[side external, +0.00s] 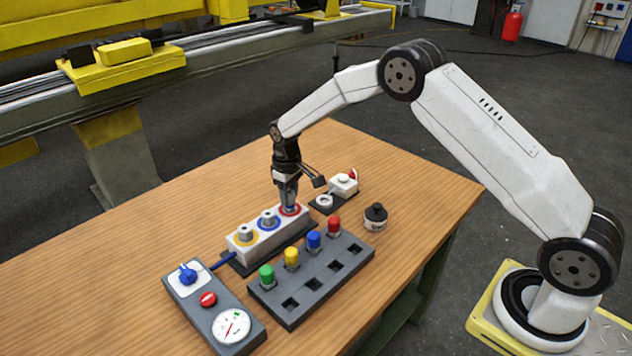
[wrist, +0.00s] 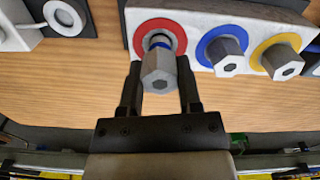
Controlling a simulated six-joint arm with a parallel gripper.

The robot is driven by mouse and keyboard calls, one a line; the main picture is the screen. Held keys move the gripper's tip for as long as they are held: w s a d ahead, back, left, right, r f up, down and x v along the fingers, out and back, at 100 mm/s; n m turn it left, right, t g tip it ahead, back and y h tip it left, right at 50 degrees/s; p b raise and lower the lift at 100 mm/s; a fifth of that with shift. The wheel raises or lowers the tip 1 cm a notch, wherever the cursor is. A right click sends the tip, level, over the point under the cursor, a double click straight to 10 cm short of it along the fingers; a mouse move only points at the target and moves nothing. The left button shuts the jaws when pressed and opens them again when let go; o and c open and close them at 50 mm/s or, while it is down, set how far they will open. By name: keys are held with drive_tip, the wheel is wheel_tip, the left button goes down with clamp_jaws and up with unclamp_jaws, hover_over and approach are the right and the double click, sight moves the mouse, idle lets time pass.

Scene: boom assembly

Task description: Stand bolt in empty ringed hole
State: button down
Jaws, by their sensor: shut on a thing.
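A white block (side external: 243,252) on the table has three ringed holes, with yellow, blue and red rings. Grey hex-headed bolts stand in the yellow ring (wrist: 281,58) and the blue ring (wrist: 208,40). My gripper (side external: 289,202) points down over the red-ring end of the block. In the wrist view my gripper (wrist: 160,82) is shut on a grey hex-headed bolt (wrist: 158,78) that lines up with the red ring (wrist: 178,30). A bluish part of the bolt shows between its head and the ring. I cannot tell whether its tip is inside the hole.
A dark rack (side external: 300,302) with green, yellow, blue and red caps and several empty square holes stands in front of the block. A control box (side external: 200,325) with a blue knob is at left. A black round piece (side external: 376,217) and a white red-buttoned unit (side external: 343,186) are nearby.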

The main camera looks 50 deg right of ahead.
drive_tip(key=shift+f, duration=0.85)
drive_tip(key=shift+c, duration=1)
unclamp_jaws()
drive_tip(key=shift+r, duration=3.5)
